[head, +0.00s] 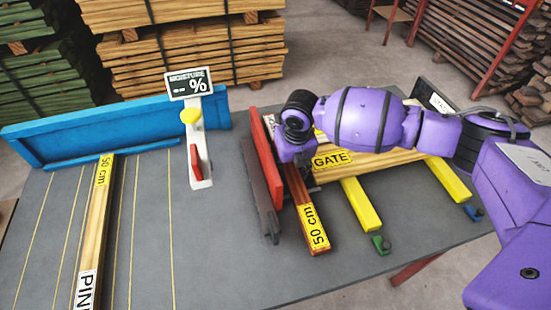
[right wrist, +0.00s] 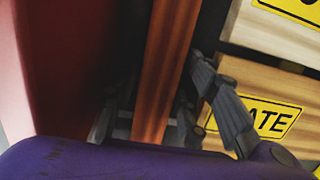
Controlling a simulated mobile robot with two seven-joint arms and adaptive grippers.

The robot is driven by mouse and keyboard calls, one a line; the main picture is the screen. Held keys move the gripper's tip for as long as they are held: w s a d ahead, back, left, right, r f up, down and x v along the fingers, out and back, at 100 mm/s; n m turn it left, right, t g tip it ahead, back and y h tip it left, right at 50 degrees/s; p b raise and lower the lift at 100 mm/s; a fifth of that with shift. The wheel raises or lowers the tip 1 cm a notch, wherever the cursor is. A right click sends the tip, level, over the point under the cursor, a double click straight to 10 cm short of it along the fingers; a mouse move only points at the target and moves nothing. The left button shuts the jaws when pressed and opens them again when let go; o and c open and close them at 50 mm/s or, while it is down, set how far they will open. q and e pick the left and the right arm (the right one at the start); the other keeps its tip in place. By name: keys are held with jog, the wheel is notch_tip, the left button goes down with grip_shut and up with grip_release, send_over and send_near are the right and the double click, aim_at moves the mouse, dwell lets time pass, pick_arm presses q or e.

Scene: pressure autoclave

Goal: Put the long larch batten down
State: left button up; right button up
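A reddish-brown batten with a yellow "50 cm" label (head: 318,228) extends from under my right gripper toward the table's front; I take it for the larch one. My right gripper (head: 292,152) is over its back part, beside the red block. A paler batten labelled "PIN..." and "50 cm" (head: 96,215) lies at the left. My left gripper is not in view.
A red block (head: 262,160) and a dark grey bar (head: 260,190) stand left of the batten. Pale wood labelled "GATE" (head: 380,165) and yellow bars (head: 360,203) lie right. A moisture meter (head: 198,135) stands by the blue fence (head: 130,125). The table's middle (head: 210,240) is clear.

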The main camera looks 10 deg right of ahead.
jog(key=shift+c, duration=0.5)
grip_shut()
